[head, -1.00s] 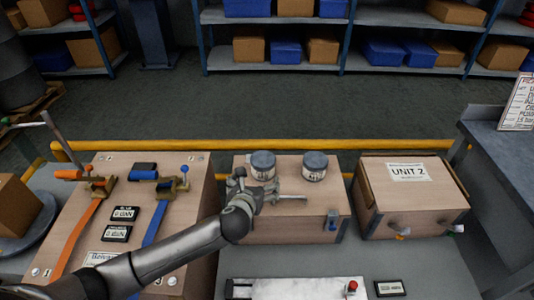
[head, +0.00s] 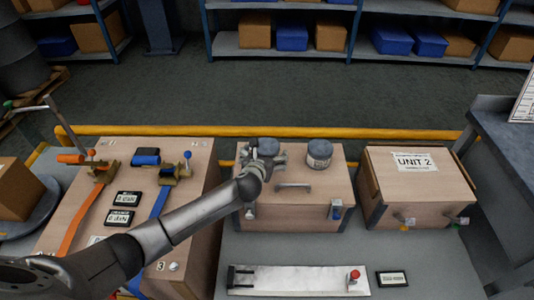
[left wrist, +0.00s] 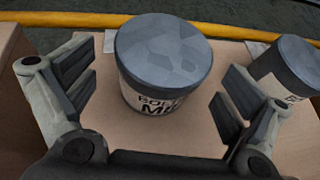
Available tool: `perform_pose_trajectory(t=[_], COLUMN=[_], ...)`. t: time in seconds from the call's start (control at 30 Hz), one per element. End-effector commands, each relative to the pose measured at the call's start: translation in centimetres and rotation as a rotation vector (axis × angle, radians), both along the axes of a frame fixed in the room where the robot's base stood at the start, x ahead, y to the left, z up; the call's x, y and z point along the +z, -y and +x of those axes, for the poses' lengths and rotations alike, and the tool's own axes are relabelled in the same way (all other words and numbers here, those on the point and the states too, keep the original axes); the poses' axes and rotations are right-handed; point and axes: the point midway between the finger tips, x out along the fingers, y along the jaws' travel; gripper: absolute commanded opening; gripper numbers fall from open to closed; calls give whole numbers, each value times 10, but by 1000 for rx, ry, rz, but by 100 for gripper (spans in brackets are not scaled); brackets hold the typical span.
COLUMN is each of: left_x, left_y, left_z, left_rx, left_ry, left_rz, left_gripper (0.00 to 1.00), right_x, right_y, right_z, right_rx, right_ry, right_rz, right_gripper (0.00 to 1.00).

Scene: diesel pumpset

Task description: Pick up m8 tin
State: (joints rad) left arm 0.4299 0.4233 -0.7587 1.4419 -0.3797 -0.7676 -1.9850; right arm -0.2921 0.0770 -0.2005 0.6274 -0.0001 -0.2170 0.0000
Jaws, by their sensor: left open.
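Two round tins with dark grey lids and white labels stand on a wooden crate (head: 300,215). My left gripper (head: 262,160) is open at the left tin (head: 267,146) and partly covers it in the head view. In the left wrist view this tin (left wrist: 165,55) stands upright between the two spread fingers, with gaps on both sides. Its label reads "BOL..." and "M" with a cut-off character, so I cannot tell its size. The right tin (head: 319,154) also shows at the right of the left wrist view (left wrist: 290,68), outside the fingers. My right gripper is not in view.
The crate has a handle (head: 293,187) on top and latches in front. The "UNIT 2" box (head: 416,185) stands to the right. A wooden board with orange and blue straps (head: 135,185) is at left. A yellow rail (head: 350,131) runs behind.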

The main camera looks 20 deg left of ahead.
Motion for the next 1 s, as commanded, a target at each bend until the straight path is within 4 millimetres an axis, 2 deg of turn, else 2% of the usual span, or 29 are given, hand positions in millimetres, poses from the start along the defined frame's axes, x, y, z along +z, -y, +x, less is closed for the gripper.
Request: perform_pose_trajectory(t=[0.1, 0.27, 0.6, 1.0], left_x=[-7, -12, -14, -14], left_y=[-1, -2, -2, -2], left_z=[14, 25, 27, 27], left_rx=[2, 0, 0, 0], left_ry=[0, -1, -1, -1], left_rz=[-1, -1, 0, 0], left_gripper=[98, 98, 97, 45], right_x=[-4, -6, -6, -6], right_y=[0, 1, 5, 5], right_z=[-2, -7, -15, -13], right_rx=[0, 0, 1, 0], right_ry=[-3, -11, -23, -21], right_rz=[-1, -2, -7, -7], right_gripper=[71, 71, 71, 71])
